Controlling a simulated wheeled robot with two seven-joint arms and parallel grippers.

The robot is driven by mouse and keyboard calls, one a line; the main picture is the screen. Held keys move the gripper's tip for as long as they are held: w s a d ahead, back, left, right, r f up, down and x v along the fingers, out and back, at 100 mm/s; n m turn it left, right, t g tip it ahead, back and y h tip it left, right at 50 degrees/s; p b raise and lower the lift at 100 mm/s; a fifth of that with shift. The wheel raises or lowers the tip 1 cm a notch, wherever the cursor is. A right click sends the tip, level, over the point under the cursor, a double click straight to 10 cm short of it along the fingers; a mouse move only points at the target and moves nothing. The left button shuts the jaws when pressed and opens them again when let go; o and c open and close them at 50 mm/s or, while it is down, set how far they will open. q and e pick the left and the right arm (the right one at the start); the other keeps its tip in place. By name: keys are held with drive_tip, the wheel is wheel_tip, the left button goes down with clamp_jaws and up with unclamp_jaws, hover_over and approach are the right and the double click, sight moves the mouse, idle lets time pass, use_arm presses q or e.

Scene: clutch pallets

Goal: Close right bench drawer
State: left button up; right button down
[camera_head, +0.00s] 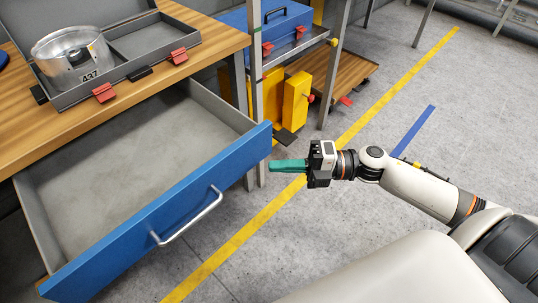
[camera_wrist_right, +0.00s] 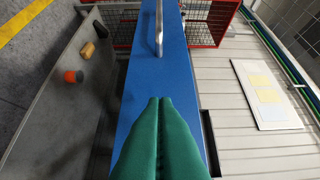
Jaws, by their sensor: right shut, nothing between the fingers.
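The right bench drawer (camera_head: 165,221) has a blue front and a silver bar handle (camera_head: 188,217), and it stands pulled far out from under the wooden bench top. Its grey inside looks empty. My right gripper (camera_head: 273,166) has green fingers and is shut and empty, just off the right end of the drawer front. In the right wrist view the shut green fingertips (camera_wrist_right: 160,101) point along the blue drawer front (camera_wrist_right: 147,85), with the handle (camera_wrist_right: 159,28) beyond them. I cannot tell whether the fingers touch the front. My left gripper is not in view.
On the bench top (camera_head: 213,38), a grey tray (camera_head: 150,66) with red clips holds a round metal part (camera_head: 70,57). To the right stand a metal-legged rack with a blue case (camera_head: 281,21) and yellow blocks (camera_head: 296,99). The floor in front of the drawer is clear.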

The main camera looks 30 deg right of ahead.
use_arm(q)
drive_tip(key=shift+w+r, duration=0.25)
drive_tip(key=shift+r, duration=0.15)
use_arm(e)
drive_tip(key=shift+w+a, duration=0.25)
drive_tip(key=shift+w, duration=0.4)
drive_tip(key=shift+w+a, duration=0.2)
drive_tip(key=shift+w, duration=0.45)
drive_tip(key=shift+w+a, duration=0.25)
drive_tip(key=shift+w, duration=0.4)
